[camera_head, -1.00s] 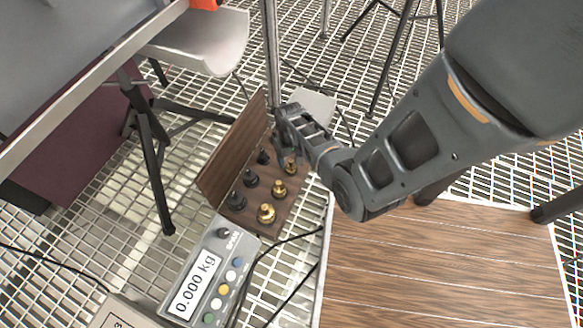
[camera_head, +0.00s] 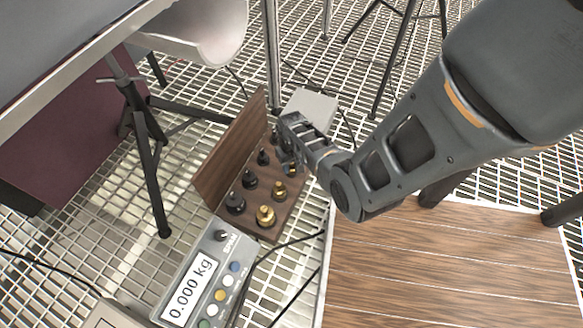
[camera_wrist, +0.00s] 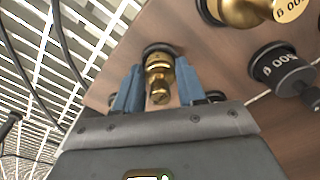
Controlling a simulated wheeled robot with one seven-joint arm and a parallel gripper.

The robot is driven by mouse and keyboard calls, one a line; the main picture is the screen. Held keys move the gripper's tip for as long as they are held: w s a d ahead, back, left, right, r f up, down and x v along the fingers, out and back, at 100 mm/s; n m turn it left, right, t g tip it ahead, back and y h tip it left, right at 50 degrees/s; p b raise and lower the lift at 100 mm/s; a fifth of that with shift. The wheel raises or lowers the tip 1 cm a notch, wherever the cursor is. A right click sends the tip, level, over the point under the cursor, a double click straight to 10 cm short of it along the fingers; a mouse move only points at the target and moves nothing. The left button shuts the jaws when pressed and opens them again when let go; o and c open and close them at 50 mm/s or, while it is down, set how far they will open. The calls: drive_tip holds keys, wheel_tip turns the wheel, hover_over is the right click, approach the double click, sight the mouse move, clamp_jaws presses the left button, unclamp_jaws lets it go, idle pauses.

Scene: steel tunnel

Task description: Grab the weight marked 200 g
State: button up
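A brass weight (camera_wrist: 159,76) stands upright between my gripper's two blue fingers in the wrist view. My gripper (camera_wrist: 160,82) is open, with a finger on each side and a narrow gap to the brass. This weight's marking is not readable. In the head view my gripper (camera_head: 288,160) reaches down over the far part of the wooden weight box (camera_head: 228,152) and hides what is below it. Nearer brass weights (camera_head: 279,191) and (camera_head: 265,215) stand in the box. A larger brass weight (camera_wrist: 245,10) shows an upside-down label, its first digit unclear.
Black weights (camera_head: 235,203) stand in a row beside the box's raised lid; one black weight (camera_wrist: 285,68) is close to my gripper in the wrist view. A scale (camera_head: 205,275) reading 0.000 kg is in front. Cables and a wooden tabletop (camera_head: 440,265) lie to the right.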

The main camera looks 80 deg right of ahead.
clamp_jaws()
